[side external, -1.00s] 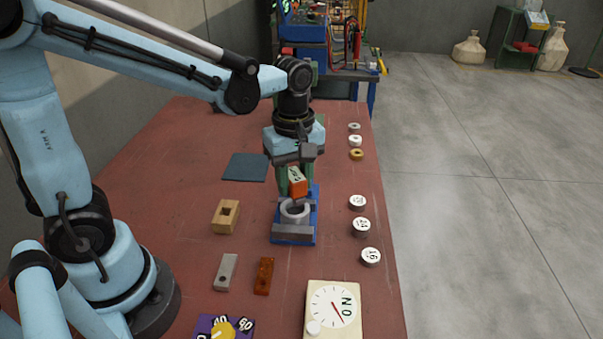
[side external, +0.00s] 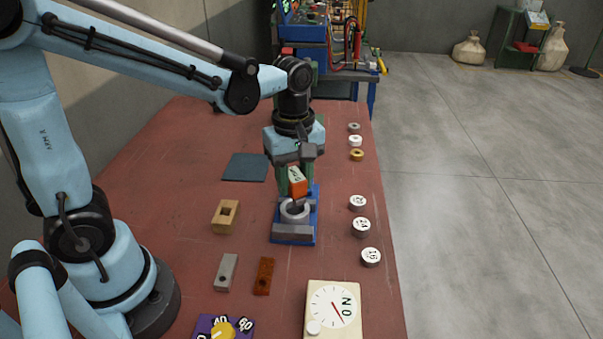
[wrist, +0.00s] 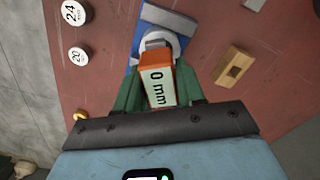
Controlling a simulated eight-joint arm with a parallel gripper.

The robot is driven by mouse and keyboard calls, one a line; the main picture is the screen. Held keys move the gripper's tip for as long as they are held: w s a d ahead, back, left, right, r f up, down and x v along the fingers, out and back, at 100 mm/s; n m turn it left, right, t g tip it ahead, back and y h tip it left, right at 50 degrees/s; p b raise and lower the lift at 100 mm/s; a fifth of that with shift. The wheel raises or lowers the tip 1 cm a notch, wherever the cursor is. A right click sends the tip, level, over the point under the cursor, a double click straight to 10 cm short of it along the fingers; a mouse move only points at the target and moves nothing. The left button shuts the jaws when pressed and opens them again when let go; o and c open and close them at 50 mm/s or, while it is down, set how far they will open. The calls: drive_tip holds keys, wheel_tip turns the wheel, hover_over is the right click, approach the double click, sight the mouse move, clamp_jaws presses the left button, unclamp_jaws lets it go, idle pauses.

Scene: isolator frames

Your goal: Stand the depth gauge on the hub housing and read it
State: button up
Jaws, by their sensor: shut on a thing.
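The orange depth gauge (side external: 297,183) is held upright between the green fingers of my gripper (side external: 296,188). Its pale display in the wrist view (wrist: 160,87) reads "0 mm". The hub housing (side external: 294,213) is a grey ring clamped in a blue fixture (side external: 311,226). The gauge is right above the ring, with its thin dark lower end at the ring's opening. I cannot tell whether the gauge's base touches the rim. In the wrist view the gauge and fingers hide much of the housing.
A wooden block with a square hole (side external: 226,217) stands left of the fixture. Grey (side external: 226,272) and brown (side external: 264,276) bars lie in front. Numbered round weights (side external: 361,227) line the right edge. A dial box (side external: 333,311) and a purple knob panel (side external: 224,328) are nearest. A dark mat (side external: 246,167) lies behind.

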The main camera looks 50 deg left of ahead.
sight(295, 192)
drive_tip(key=shift+f, duration=1.7)
drive_tip(key=o, duration=1.2)
drive_tip(key=shift+o, duration=0.2)
wheel_tip(295, 192, up, 12)
drive_tip(key=shift+r, duration=0.1)
drive_tip(key=shift+s+a+f+m+t, duration=0.25)
drive_tip(key=shift+s+m+t, duration=0.2)
drive_tip(key=shift+m, duration=0.45)
drive_tip(key=s+f+m+t, duration=0.1)
drive_tip(key=m+t, duration=0.1)
drive_tip(key=m, duration=0.2)
drive_tip(key=s+a+f+m+t, duration=0.1)
drive_tip(key=m+t, duration=0.1)
drive_tip(key=m, duration=0.2)
drive_tip(key=s+a+f+m+t, duration=0.1)
drive_tip(key=f+m+t, duration=0.1)
drive_tip(key=m, duration=0.3)
